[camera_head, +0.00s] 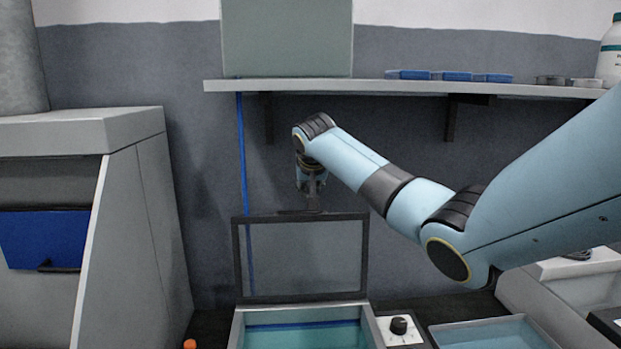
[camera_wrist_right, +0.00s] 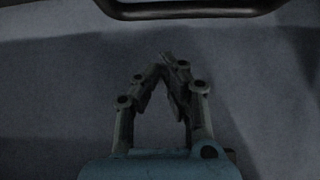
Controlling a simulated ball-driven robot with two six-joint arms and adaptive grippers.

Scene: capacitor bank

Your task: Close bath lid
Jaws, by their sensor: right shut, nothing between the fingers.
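The bath (camera_head: 303,334) is a grey-rimmed tank with blue-green liquid, at the bottom middle of the head view. Its lid (camera_head: 240,258), a clear pane in a dark frame, stands upright at the back of the bath, open. My right gripper (camera_head: 313,205) is at the top edge of the lid, pointing down; I cannot tell if it touches. In the right wrist view my right gripper (camera_wrist_right: 165,58) has its fingertips together with nothing between them. A dark bar (camera_wrist_right: 190,8) crosses the top of that view, apart from the fingertips. My left gripper is not in view.
A shelf (camera_head: 400,87) with blue trays (camera_head: 457,76) runs along the wall above the lid. A control box with a black knob (camera_head: 398,325) and a shallow tray (camera_head: 492,335) stand right of the bath. A grey cabinet (camera_head: 145,215) stands at the left.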

